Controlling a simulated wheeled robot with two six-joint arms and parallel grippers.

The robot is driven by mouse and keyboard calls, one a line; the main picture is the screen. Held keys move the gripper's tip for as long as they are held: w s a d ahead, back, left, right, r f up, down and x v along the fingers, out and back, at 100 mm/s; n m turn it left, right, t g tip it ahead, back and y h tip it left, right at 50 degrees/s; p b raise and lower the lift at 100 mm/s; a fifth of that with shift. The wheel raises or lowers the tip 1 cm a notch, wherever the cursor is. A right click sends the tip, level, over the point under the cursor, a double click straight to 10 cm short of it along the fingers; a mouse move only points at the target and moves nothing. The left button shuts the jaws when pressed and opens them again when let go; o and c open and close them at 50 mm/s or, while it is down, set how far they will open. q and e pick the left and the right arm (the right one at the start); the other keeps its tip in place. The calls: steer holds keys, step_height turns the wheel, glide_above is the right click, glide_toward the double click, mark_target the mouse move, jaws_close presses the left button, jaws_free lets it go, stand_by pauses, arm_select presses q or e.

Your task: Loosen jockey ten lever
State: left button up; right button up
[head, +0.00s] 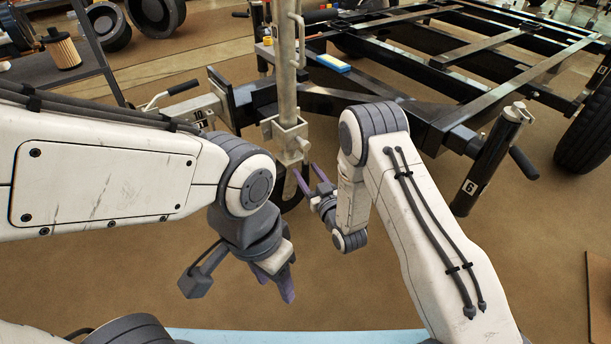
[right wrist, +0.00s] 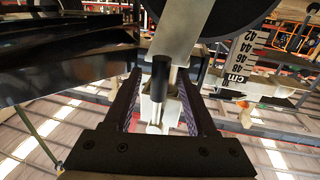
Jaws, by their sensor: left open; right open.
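The metal jockey post (head: 286,75) stands upright through a clamp bracket (head: 287,135) at the front of the trailer frame. A plate marked 10 (head: 199,115) is left of it. My right gripper (head: 309,177) is open, just below and right of the bracket. In the right wrist view, a black cylindrical lever grip (right wrist: 160,78) on a pale metal part shows between the fingers of my right gripper (right wrist: 161,100). I cannot tell whether they touch it. My left gripper (head: 284,283) is open and empty, pointing down over the brown floor, well away from the post.
The black trailer frame (head: 395,68) fills the back right. A black post marked 6 (head: 487,165) and a tyre (head: 590,128) are at the right. A black-gripped handle (head: 183,88) sticks out left of the post. A dark bench (head: 45,72) is at the left.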

steer(key=shift+x, duration=0.85)
jaws_close()
steer(key=shift+s, duration=0.1)
stand_by(0.7)
